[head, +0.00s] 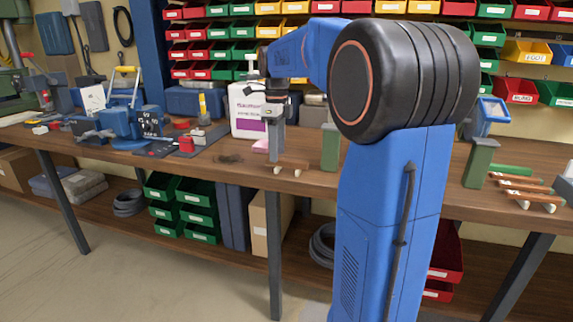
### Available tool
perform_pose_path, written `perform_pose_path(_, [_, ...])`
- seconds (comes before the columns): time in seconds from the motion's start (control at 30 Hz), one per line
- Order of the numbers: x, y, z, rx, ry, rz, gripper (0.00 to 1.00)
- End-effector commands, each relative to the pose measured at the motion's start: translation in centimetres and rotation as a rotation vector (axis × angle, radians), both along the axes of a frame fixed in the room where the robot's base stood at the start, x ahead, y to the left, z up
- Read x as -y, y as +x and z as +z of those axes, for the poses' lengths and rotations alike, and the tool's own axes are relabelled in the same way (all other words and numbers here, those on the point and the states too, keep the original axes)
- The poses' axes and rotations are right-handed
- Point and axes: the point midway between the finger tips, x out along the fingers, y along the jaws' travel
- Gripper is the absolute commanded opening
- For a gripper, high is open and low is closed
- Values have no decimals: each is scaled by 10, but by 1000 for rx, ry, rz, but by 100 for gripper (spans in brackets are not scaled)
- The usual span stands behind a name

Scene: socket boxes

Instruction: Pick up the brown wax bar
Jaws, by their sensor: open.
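I cannot single out the brown wax bar with certainty. A small brown bar-like piece with pale ends (290,168) lies near the bench's front edge, just below and right of my gripper. A dark brown flat patch (228,158) lies on the bench to the left; I cannot tell what it is. My gripper (274,116) is open above the bench, beside the white box and over a grey upright block (276,143). Its fingertips are small and partly lost against that block. I see nothing held in it.
Another green post (480,163) and brown bars (520,185) are at the right. My blue arm hides the bench's middle.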

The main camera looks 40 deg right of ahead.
Motion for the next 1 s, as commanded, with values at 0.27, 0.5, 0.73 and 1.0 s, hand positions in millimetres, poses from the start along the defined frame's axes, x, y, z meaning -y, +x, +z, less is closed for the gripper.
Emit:
perform_pose_path(0.27, [0, 0, -23, 0, 0, 0, 41])
perform_pose_path(0.5, [0, 0, -23, 0, 0, 0, 31])
perform_pose_path(0.73, [0, 0, -22, 0, 0, 0, 0])
perform_pose_path(1.0, [0, 0, -18, 2, -1, 0, 0])
